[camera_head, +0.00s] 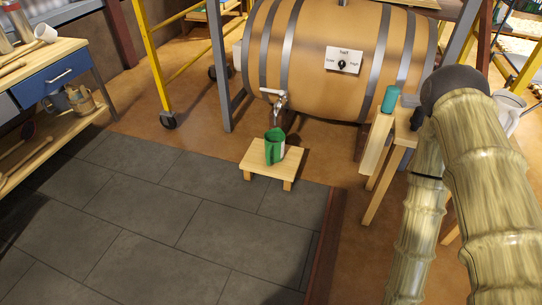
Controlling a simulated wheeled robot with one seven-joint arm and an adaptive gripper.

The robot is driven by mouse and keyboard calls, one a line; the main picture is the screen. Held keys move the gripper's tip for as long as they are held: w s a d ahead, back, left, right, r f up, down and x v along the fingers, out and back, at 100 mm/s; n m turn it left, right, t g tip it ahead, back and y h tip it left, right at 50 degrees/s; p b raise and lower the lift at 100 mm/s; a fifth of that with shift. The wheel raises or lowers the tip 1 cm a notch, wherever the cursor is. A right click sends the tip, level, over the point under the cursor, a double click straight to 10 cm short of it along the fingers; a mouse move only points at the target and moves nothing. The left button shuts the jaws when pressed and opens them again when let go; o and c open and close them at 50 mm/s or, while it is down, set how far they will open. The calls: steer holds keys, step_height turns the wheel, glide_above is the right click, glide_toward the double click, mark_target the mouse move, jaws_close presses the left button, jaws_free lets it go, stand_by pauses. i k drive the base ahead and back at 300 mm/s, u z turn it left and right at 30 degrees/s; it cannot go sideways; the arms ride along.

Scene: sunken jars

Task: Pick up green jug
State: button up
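The green jug (275,147) stands upright on a small low wooden stool (257,171), just below the tap (279,100) of a large wooden barrel. It has an open top, and a lighter patch shows on its right side. Its handle is hard to make out at this size. My arm rises at the right side of the view, bends at a dark joint and comes down again, well to the right of the jug. My gripper is not in view.
The barrel (305,45) with a dial plate stands behind the jug. A teal cup (390,98) sits on a wooden stand at right. A yellow wheeled frame (153,70) is behind left; a workbench with a blue drawer (57,80) is far left. The tiled floor (150,215) in front is clear.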

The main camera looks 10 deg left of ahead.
mark_target(274, 139)
steer(key=u, duration=0.35)
steer(key=i, duration=1.2)
